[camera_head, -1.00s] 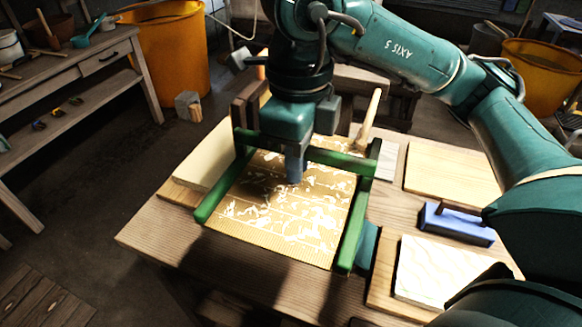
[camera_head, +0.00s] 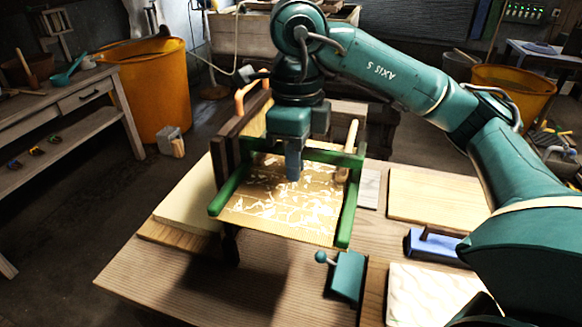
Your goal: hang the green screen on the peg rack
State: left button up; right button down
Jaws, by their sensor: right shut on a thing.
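The green screen (camera_head: 283,207) has a green frame with a pale yellow mesh, marked with white patches. It lies roughly flat in the middle of the view, above the table. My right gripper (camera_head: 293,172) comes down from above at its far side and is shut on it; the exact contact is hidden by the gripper. Dark wooden uprights (camera_head: 221,160), which look like part of the peg rack, stand at the screen's left and partly behind it. I cannot make out their pegs. My left gripper is not in view.
The wooden table (camera_head: 160,270) holds a pale board stack (camera_head: 190,205) at left, a teal block with a ball knob (camera_head: 347,275) in front, and a blue-based tool (camera_head: 437,247) and boards (camera_head: 435,197) at right. An upright wooden handle (camera_head: 350,137) stands behind the screen. The front left tabletop is bare.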

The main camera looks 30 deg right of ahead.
jog(key=shift+w+d, duration=1.65)
jog(key=shift+d, duration=0.3)
jog(key=shift+f+b, duration=0.6)
jog(key=shift+f, duration=0.1)
jog(key=c, duration=1.4)
grip_release()
